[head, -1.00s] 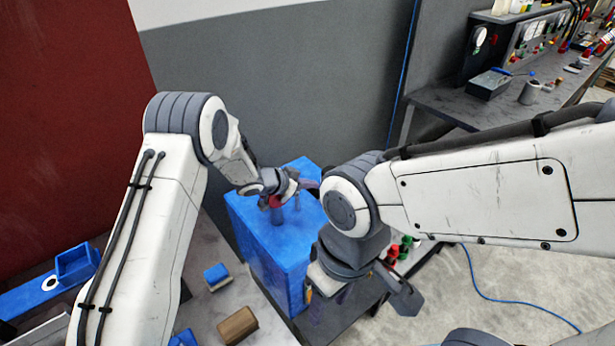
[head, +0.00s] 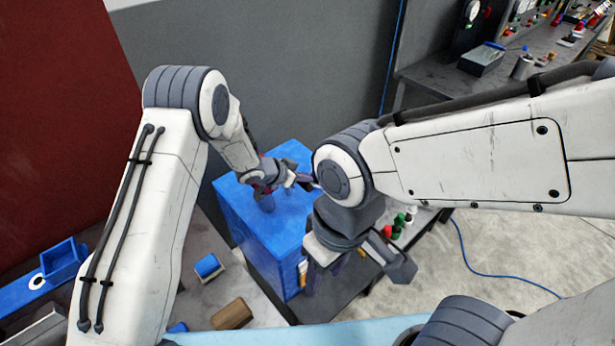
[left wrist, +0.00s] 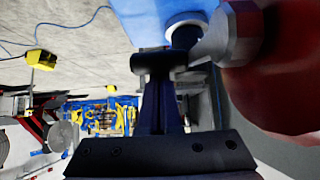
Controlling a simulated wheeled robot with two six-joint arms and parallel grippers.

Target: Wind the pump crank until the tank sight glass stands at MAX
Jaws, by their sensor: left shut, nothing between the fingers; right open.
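The blue pump tank (head: 262,235) is a box standing in the middle of the head view. On its top, a short upright post and a red part (head: 259,188) show beside my left gripper. My left gripper (head: 303,182) is shut and empty, just above the tank top. In the left wrist view its dark fingers (left wrist: 160,65) are together beside a grey metal crank arm (left wrist: 222,38) and a large blurred red knob (left wrist: 280,85); I cannot tell if they touch. My right gripper (head: 358,268) is open at the tank's right side. I cannot make out the sight glass.
A blue-topped block (head: 208,267) and a brown block (head: 232,314) lie on the bench left of the tank. Red and green parts (head: 400,222) sit right of it, beyond my right gripper. A cluttered workbench (head: 440,85) stands at the back right.

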